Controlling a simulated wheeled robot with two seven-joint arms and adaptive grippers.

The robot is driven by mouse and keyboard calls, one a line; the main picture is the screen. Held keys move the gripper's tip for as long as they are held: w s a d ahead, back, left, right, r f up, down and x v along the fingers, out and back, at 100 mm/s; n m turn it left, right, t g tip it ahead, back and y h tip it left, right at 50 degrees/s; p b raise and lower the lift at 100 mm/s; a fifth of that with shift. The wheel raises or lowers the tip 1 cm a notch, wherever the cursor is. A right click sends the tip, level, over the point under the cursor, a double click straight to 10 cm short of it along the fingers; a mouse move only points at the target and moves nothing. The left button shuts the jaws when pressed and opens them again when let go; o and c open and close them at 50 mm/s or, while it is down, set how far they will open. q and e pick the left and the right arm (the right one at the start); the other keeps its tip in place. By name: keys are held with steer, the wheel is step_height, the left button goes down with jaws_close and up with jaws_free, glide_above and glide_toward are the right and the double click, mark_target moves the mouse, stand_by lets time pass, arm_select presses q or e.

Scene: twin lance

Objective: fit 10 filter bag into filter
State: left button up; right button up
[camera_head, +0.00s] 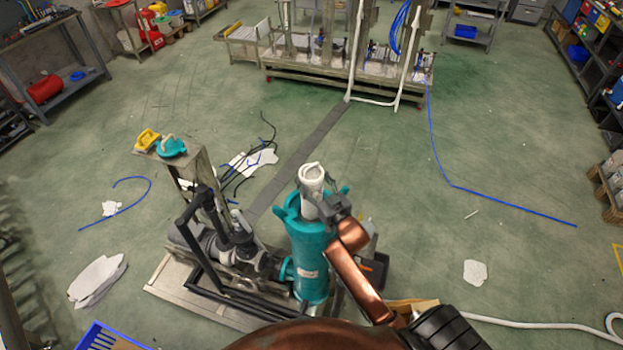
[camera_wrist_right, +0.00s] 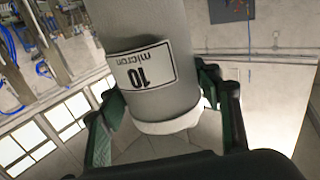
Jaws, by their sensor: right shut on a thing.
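The filter bag (camera_head: 312,178) is a pale grey-white cylinder with a white rim. It stands roughly upright at the mouth of the teal filter (camera_head: 308,262), and its lower part is hidden, so I cannot tell how deep it sits. My right gripper (camera_head: 328,207) is shut on the bag from the right side, near the filter's top. In the right wrist view, the bag (camera_wrist_right: 188,90) runs between the dark fingers, with an upside-down "10 micron" label (camera_wrist_right: 141,70) on its side. My left gripper is not in view.
A teal lid (camera_head: 170,148) and a yellow lid (camera_head: 147,138) lie on a small stand (camera_head: 190,160) at the left. Dark pipework (camera_head: 215,250) adjoins the filter on the left. Blue and black hoses lie on the green floor. A workbench rig (camera_head: 345,75) stands at the back.

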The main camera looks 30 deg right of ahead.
mark_target(312, 205)
steer(key=shift+f+b, duration=4.25)
steer(key=shift+f, duration=3.05)
steer(key=shift+r, duration=0.1)
